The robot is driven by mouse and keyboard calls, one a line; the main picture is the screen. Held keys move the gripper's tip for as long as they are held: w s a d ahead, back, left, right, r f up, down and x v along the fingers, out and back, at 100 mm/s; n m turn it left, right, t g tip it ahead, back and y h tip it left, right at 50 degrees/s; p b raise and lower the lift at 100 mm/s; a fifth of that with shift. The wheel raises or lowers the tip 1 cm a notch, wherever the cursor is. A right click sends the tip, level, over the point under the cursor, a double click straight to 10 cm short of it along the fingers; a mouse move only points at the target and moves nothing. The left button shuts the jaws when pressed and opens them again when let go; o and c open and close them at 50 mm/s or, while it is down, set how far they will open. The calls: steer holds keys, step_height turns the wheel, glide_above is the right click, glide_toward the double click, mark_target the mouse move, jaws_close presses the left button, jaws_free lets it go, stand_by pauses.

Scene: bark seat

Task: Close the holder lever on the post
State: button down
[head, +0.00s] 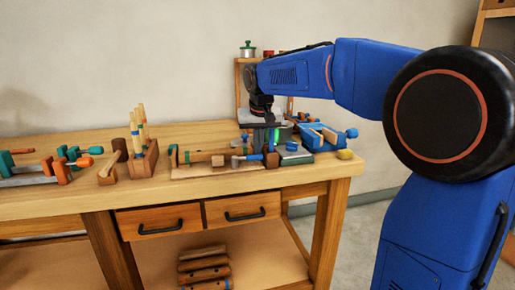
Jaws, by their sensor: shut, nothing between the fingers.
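A wooden fixture (212,171) lies on the workbench, with a horizontal wooden cylinder (205,156) across it. At its right end stands a short dark brown post (271,160), with small blue parts (238,160) beside it. A bright green upright piece (275,136) shows just above the post. I cannot tell which of these parts is the holder lever, or its angle. My gripper (270,117) is small and dark in the view, above and behind the post, apart from it as far as I can see. It is shut and empty.
A blue vise-like tool (319,137) and a yellow lump (345,155) sit near the bench's right end. A wooden block with upright handles (143,160), a mallet (113,162) and several clamps (50,168) stand left. The bench's front strip (150,195) is clear.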

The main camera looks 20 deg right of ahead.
mark_target(259, 156)
steer(key=shift+s+m, duration=0.35)
steer(key=shift+m, duration=0.15)
steer(key=s+m, duration=0.1)
steer(key=s+m+h, duration=0.1)
steer(key=m, duration=0.1)
steer(key=shift+s+a+g, duration=0.15)
steer(key=shift+a+g, duration=0.15)
steer(key=s+m, duration=0.1)
steer(key=m, duration=0.1)
steer(key=s+a+m+h, duration=0.1)
steer(key=shift+s+m+g, duration=0.1)
steer(key=shift+m+g, duration=0.2)
steer(key=shift+m, duration=0.1)
steer(key=s+a+m, duration=0.1)
steer(key=a+m+g, duration=0.1)
steer(key=m, duration=0.1)
steer(key=shift+s+m+h, duration=0.3)
steer(key=shift+s+h, duration=0.1)
steer(key=a+m, duration=0.1)
steer(key=s+a+m+g, duration=0.1)
steer(key=m, duration=0.1)
steer(key=shift+s+a, duration=0.15)
steer(key=shift+a, duration=0.4)
